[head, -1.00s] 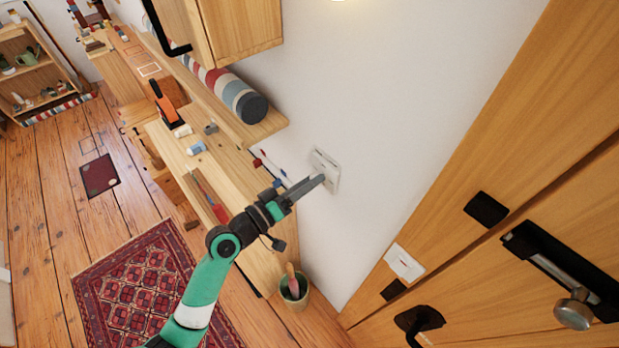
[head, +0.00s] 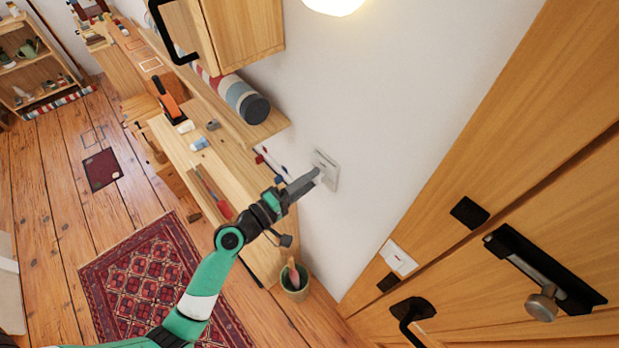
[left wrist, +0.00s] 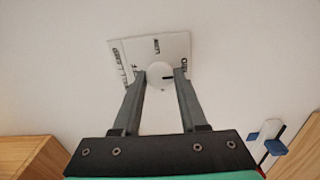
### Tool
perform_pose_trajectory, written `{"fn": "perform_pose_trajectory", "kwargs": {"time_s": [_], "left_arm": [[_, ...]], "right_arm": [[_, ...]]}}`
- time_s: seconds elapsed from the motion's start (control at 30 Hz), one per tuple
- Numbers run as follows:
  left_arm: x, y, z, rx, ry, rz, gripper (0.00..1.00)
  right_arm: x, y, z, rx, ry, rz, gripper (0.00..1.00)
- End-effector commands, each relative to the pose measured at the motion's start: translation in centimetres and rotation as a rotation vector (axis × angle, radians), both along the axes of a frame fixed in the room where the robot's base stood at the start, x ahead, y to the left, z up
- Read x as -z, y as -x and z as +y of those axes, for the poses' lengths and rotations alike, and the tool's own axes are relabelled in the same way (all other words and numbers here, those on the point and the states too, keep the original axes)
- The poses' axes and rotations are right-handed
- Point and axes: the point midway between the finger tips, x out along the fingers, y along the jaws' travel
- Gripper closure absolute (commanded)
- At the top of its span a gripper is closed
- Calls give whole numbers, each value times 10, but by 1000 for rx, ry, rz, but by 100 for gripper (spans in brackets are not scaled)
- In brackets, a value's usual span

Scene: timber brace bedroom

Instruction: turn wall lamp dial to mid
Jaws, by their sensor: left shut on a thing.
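The wall lamp dial is a round white knob (left wrist: 159,72) on a square white plate (left wrist: 176,45) with small printed labels. The plate also shows on the white wall in the head view (head: 331,169). My left gripper (left wrist: 160,76) is shut on the dial, one grey finger on each side of it; in the head view the gripper (head: 316,177) reaches the plate from the left. A glowing lamp (head: 335,4) shows at the top edge. My right gripper is not in view.
A wooden shelf (head: 272,127) with a striped roll (head: 240,98) is left of the plate, above a wooden bench (head: 176,150). A wooden door (head: 480,255) with black fittings is at the right. A pot (head: 297,291) stands below my arm.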

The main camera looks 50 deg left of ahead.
Motion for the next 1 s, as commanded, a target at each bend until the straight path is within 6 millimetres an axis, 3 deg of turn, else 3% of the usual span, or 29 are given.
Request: {"fn": "perform_pose_trajectory", "kwargs": {"time_s": [0.53, 0.57, 0.7, 1.0], "left_arm": [[0, 0, 0, 0, 28, 0, 100], [0, 0, 0, 0, 28, 0, 54], [0, 0, 0, 0, 28, 0, 30], [0, 1, 0, 0, 28, 1, 30]], "right_arm": [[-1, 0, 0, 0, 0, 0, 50], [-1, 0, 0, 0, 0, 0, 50], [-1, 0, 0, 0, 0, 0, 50], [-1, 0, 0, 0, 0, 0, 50]]}}
